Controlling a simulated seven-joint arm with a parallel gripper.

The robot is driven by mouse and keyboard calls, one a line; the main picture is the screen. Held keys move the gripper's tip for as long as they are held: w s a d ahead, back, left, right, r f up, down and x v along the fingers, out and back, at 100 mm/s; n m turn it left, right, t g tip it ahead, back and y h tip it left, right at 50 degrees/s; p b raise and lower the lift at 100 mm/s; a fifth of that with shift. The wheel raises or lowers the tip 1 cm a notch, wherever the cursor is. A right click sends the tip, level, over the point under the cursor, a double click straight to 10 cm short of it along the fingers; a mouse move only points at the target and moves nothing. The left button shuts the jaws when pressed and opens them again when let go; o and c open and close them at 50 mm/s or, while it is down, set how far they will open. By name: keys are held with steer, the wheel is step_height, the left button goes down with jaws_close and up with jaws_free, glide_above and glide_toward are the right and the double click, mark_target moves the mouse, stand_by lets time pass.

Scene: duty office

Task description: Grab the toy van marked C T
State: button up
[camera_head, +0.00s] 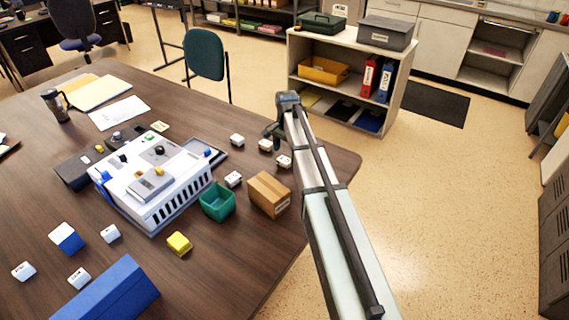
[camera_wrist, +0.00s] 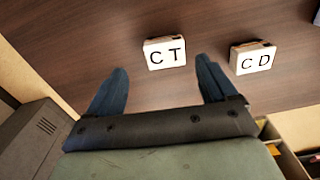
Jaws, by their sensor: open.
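The toy van marked C T (camera_wrist: 165,53) is a small white block with black letters on the wood tabletop, in the upper middle of the wrist view. A similar white toy van marked C D (camera_wrist: 252,58) stands to its right. My gripper (camera_wrist: 160,76) is open and empty, its two dark blue fingers pointing towards the C T van, which shows between and beyond their tips. In the head view my gripper (camera_head: 272,132) is above the table's far right part, near small white blocks (camera_head: 265,145). Their letters are too small there to tell which is C T.
A white box-like unit (camera_head: 150,205), a green open bin (camera_head: 217,203), a cardboard box (camera_head: 269,195) and a yellow block (camera_head: 179,244) stand on the table (camera_head: 225,262). A low shelf (camera_head: 349,87) with binders is beyond the table's right edge.

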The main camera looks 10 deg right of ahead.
mark_target(285, 159)
steer(key=shift+w+a+f, duration=0.1)
steer(key=shift+a+f, duration=0.1)
steer(key=shift+f, duration=1.2)
steer(key=shift+w+a+f, duration=0.1)
steer(key=shift+a+f, duration=0.05)
steer(key=shift+f, duration=1.2)
steer(key=shift+c, duration=0.3)
steer(key=c, duration=1)
